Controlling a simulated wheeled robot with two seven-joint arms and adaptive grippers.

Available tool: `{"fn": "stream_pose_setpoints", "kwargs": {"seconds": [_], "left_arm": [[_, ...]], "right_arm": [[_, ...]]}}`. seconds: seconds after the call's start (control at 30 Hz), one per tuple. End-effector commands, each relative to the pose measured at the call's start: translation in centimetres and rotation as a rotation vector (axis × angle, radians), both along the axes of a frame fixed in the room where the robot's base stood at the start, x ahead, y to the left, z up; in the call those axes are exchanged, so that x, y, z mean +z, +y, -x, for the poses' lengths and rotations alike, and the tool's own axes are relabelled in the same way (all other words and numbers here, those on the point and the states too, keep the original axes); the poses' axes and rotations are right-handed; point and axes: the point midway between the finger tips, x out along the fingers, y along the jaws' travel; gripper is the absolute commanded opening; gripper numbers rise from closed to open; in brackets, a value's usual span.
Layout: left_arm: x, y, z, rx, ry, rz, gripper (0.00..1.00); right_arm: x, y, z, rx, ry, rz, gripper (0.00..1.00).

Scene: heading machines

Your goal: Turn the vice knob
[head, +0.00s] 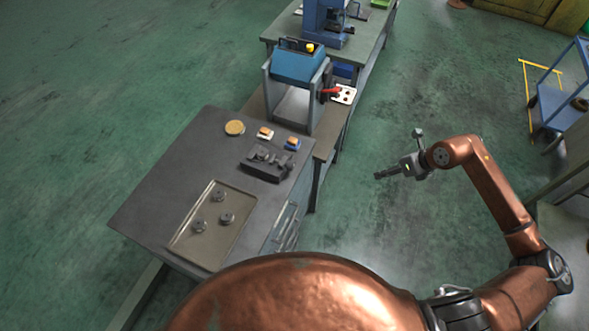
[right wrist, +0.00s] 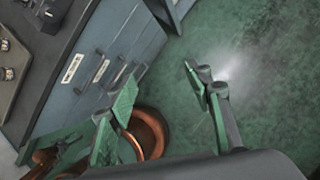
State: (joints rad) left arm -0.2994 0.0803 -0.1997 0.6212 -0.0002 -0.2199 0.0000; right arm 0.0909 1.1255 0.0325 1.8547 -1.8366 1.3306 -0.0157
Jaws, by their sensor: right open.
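A dark grey vice (head: 265,165) sits on the grey cabinet top (head: 165,165), near its right edge. Its knob is too small to make out. My right gripper (head: 379,175) is open and empty, over the floor to the right of the cabinet and apart from the vice. In the right wrist view its two green-padded fingers (right wrist: 158,86) stand wide apart with floor between them. A dark part at that view's top left may be the vice; I cannot tell. My left gripper is not in view.
A shallow tray (head: 190,243) with several small round metal pieces lies on the cabinet. A round yellowish disc (head: 235,128) and two small blocks sit behind the vice. A blue machine (head: 298,66) stands beyond. Drawers (right wrist: 100,70) face the right gripper. Floor right of the cabinet is clear.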

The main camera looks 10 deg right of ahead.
Motion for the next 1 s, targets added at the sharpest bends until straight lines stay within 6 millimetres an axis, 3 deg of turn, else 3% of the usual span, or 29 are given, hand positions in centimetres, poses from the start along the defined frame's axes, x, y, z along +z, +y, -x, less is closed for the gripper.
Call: {"fn": "stream_pose_setpoints", "kwargs": {"seconds": [0.03, 0.1, 0.3, 0.4, 0.5, 0.67, 0.87, 1.0], "left_arm": [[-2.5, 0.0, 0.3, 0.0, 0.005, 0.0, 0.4], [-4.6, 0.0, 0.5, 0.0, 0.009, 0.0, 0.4], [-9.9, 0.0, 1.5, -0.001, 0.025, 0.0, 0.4], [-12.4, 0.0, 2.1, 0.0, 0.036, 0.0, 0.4], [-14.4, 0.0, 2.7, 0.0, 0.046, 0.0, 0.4], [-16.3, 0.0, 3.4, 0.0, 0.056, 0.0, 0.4], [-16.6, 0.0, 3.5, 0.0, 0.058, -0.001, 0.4], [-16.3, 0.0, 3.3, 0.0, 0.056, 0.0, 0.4]], "right_arm": [[-3.0, 2.9, -0.4, 0.086, -0.03, -0.073, 0.47], [-5.0, 6.7, -1.2, 0.213, -0.101, -0.169, 0.47], [-8.0, 15.7, -3.6, 0.474, -0.395, -0.413, 0.47], [-8.9, 18.8, -5.1, 0.537, -0.568, -0.503, 0.47], [-9.6, 20.9, -6.6, 0.558, -0.724, -0.558, 0.47], [-10.3, 22.4, -8.3, 0.546, -0.889, -0.594, 0.47], [-10.1, 23.2, -9.3, 0.536, -0.955, -0.596, 0.47], [-9.9, 24.7, -10.2, 0.538, -0.957, -0.596, 0.47]]}}
